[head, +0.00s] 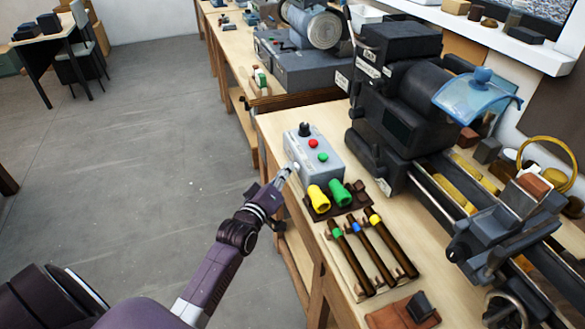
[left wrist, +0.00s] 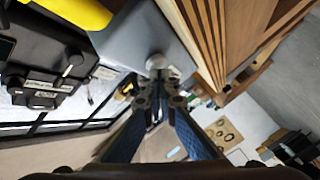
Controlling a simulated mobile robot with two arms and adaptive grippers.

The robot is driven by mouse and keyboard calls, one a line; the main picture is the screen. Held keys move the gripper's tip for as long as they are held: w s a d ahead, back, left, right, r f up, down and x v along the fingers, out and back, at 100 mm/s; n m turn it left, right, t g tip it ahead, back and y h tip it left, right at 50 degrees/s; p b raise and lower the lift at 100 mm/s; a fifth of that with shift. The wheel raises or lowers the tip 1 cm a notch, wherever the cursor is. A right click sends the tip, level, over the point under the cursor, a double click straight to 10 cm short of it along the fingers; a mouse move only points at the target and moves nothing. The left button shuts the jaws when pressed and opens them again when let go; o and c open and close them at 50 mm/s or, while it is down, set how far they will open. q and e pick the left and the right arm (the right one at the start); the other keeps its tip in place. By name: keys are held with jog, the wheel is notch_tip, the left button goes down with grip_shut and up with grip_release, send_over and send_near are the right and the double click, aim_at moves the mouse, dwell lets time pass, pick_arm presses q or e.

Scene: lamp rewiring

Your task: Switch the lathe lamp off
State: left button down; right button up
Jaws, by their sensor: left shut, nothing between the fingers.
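A grey control box (head: 313,150) stands on the bench before the lathe (head: 405,95). It has a black knob (head: 304,129), a red button (head: 313,142) and a green button (head: 322,157) on top. A pale round knob (head: 296,167) is on its near side. My left gripper (head: 288,172) is shut and empty, with its tips right by that knob. In the left wrist view the pale knob (left wrist: 157,62) is just beyond the fingertips (left wrist: 159,97); I cannot tell whether they touch. I cannot make out the lathe lamp or whether it is lit.
A yellow cup-like piece (head: 318,198) and a green one (head: 340,192) stand close to the box. Several dark-handled tools (head: 369,255) lie nearer on the bench (head: 335,275). A clear blue guard (head: 477,98) is over the lathe. The floor (head: 150,150) left of the bench is free.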

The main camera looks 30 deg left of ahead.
pick_arm(q)
jog(key=shift+w+d+r, duration=0.1)
jog(key=shift+w+d, duration=0.1)
jog(key=shift+s+a+p, duration=0.1)
jog(key=shift+s+p, duration=0.1)
jog(key=shift+p, duration=0.15)
dwell(0.4)
jog(key=s+a+p, duration=0.1)
jog(key=s+a, duration=0.3)
jog(key=shift+s, duration=0.35)
dwell(0.5)
